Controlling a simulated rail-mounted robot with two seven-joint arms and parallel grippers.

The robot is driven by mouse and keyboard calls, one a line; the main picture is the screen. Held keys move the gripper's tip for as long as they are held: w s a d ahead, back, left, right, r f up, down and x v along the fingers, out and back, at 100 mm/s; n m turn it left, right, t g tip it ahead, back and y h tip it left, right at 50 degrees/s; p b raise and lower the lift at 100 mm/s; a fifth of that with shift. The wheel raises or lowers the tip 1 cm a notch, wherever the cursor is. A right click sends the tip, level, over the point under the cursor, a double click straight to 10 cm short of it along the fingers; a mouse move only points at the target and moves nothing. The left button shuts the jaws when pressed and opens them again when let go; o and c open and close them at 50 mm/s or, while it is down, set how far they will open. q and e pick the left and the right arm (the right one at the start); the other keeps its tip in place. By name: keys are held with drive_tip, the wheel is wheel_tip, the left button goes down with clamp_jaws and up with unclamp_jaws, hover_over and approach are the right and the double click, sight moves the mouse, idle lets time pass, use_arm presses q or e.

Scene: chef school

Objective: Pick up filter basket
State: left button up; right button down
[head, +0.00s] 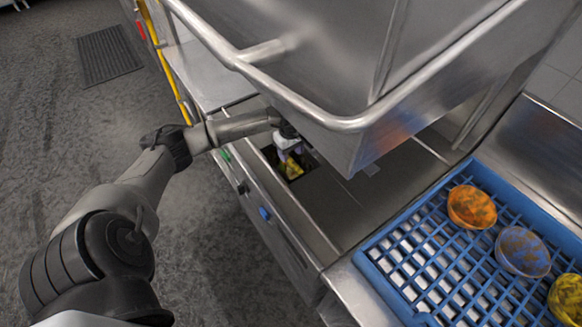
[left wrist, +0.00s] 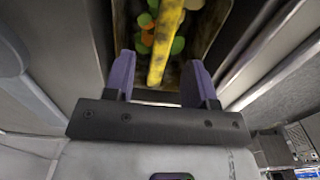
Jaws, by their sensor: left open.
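The filter basket (head: 293,171) sits down in a dark rectangular opening in the steel counter. Its yellow, stained handle shows in the left wrist view (left wrist: 166,35), with green and orange scraps below it. My left gripper (head: 291,153) reaches under the raised steel hood, right above the opening. In the left wrist view its two purple fingers (left wrist: 160,72) are apart, with the end of the yellow handle between or just beyond them. I cannot tell whether they touch it. The hood and gripper hide part of the basket. My right gripper is not in view.
The raised steel hood (head: 340,60) with its tubular handle overhangs the opening closely. Bare steel counter (head: 345,205) lies between. Floor is open at the left.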

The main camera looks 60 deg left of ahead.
sight(290, 160)
use_arm(q)
drive_tip(key=shift+s+f, duration=0.1)
drive_tip(key=shift+f, duration=3.05)
drive_tip(key=shift+c, duration=0.2)
clamp_jaws()
